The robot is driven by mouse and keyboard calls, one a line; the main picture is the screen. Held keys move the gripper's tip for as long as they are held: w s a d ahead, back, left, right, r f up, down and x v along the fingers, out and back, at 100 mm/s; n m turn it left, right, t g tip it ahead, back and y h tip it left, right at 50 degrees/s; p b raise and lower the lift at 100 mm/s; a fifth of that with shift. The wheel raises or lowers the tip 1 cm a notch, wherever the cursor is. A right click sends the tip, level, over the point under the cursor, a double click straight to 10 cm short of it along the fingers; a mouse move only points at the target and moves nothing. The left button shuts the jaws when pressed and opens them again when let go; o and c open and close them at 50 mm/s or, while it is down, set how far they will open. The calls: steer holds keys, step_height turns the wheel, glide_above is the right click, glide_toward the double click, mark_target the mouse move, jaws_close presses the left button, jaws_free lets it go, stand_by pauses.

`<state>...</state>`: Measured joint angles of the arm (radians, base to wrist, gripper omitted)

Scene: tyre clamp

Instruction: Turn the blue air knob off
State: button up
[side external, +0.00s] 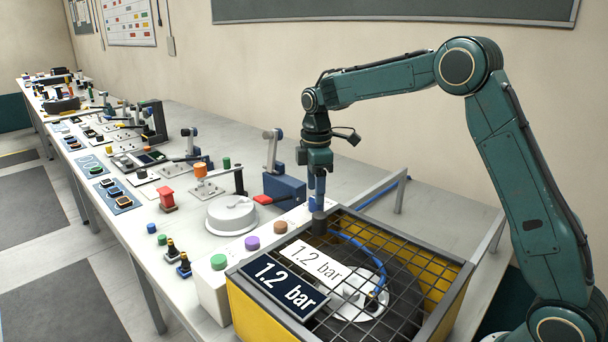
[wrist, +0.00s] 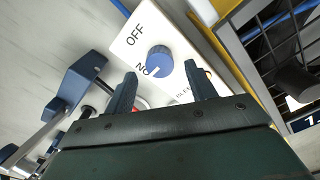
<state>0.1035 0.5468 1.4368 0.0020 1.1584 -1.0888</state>
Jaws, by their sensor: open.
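The blue air knob (wrist: 159,59) sits on a white panel (wrist: 128,50) in the wrist view, with the word OFF above it and ON at its lower left. Its pointer is too small to read surely. My gripper (wrist: 159,72) is open, one finger on each side just below the knob in the picture, with nothing between the tips. In the side view my gripper (side external: 317,190) hangs down over the rear end of the white box (side external: 212,284), and I cannot clearly make out the knob there.
A yellow caged bay (side external: 240,310) with a tyre (side external: 405,290) and 1.2 bar signs stands close to the right. A dark cylinder (side external: 319,223) stands by its corner. A blue clamp base (side external: 285,188) with a red handle and a grey round lid (side external: 231,214) are to the left.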

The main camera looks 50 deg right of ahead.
steer(key=shift+f, duration=1.65)
steer(key=c, duration=1)
